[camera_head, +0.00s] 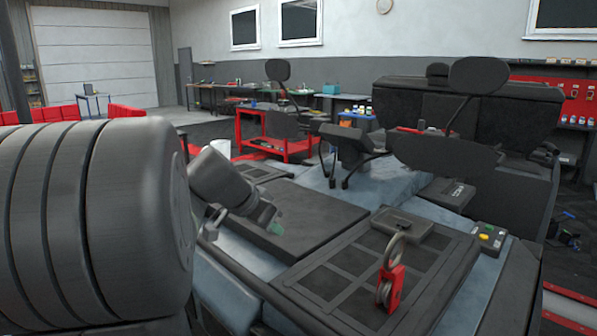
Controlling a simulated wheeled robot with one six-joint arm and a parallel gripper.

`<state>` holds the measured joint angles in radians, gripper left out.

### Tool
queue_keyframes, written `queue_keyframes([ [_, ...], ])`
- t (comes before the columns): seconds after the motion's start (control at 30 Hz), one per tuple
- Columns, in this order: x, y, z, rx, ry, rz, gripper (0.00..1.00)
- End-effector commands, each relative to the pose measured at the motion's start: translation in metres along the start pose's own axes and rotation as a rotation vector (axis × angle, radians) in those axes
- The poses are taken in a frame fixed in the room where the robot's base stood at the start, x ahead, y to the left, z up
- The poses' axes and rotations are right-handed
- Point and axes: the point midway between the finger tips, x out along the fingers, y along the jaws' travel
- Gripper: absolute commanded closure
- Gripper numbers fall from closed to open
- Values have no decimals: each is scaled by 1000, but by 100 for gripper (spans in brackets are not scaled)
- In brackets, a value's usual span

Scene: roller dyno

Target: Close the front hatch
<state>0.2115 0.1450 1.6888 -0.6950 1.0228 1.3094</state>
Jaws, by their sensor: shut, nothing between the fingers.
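The vehicle's blue-grey front body (386,188) fills the middle of the view. A flat dark panel (318,222) on it looks like the front hatch. It lies nearly level with the bodywork; I cannot tell whether it is fully down. My gripper (274,227) is over the panel's left part, with its fingers shut and nothing seen between them. The fingertips are small here, and I cannot tell whether they touch the panel. My arm hides the panel's left edge.
A gridded dark panel (345,268) with a red shackle (390,287) is at the front right, beside a small button box (488,238). Mirrors on stalks (478,76) and the dark cockpit (470,112) rise behind. A red cart (265,142) stands beyond. My arm blocks the left.

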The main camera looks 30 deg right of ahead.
Motion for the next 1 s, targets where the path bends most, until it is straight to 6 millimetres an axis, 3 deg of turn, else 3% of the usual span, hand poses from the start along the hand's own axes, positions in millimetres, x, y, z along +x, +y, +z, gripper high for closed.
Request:
queue_keyframes([
  [0.3, 17, 0, 21, 1, -1, 0, 100],
  [1.0, 24, 1, 30, -1, -11, 5, 100],
])
